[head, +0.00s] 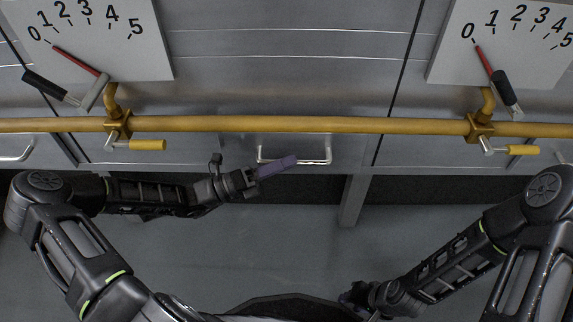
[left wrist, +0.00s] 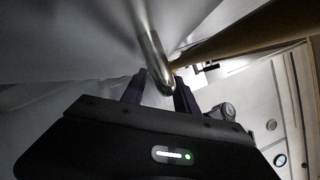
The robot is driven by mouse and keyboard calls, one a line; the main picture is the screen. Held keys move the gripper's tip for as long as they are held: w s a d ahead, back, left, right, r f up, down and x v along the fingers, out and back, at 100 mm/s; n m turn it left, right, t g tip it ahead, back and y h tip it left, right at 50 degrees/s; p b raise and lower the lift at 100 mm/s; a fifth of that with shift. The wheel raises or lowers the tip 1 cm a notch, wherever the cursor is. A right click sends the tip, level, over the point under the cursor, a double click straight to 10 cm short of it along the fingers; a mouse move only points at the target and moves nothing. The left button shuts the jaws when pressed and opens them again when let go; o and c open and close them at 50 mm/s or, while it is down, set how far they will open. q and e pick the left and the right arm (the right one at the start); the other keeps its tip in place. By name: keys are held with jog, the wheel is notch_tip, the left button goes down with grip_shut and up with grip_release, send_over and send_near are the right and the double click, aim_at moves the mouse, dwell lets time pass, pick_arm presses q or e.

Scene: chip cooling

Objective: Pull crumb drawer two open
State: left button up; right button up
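The middle drawer (head: 236,147) sits under the yellow pipe in the head view, its front looking flush with the metal cabinet. Its silver bar handle (head: 328,150) sticks out towards me. My left gripper (head: 291,161) is at the handle, its purple finger across the bar. In the left wrist view the handle (left wrist: 156,62) passes between the two dark fingertips, which lie close on either side of it, so the gripper appears shut on the bar. My right gripper (head: 352,297) is low in the head view, away from the drawers, its fingers too small and dark to judge.
A yellow pipe (head: 300,124) runs across just above the drawer, with yellow-handled valves (head: 147,145) (head: 524,150) on either side. Two gauge panels (head: 120,45) (head: 510,40) stand above. Another drawer handle (head: 15,150) shows at the far left. The floor (head: 270,240) below is clear.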

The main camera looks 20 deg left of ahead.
pick_arm(q)
jog(key=shift+w+d+r, duration=0.1)
jog(key=shift+w+d, duration=0.05)
jog(key=shift+d, duration=0.05)
jog(key=shift+c, duration=0.2)
grip_shut()
dwell(1.2)
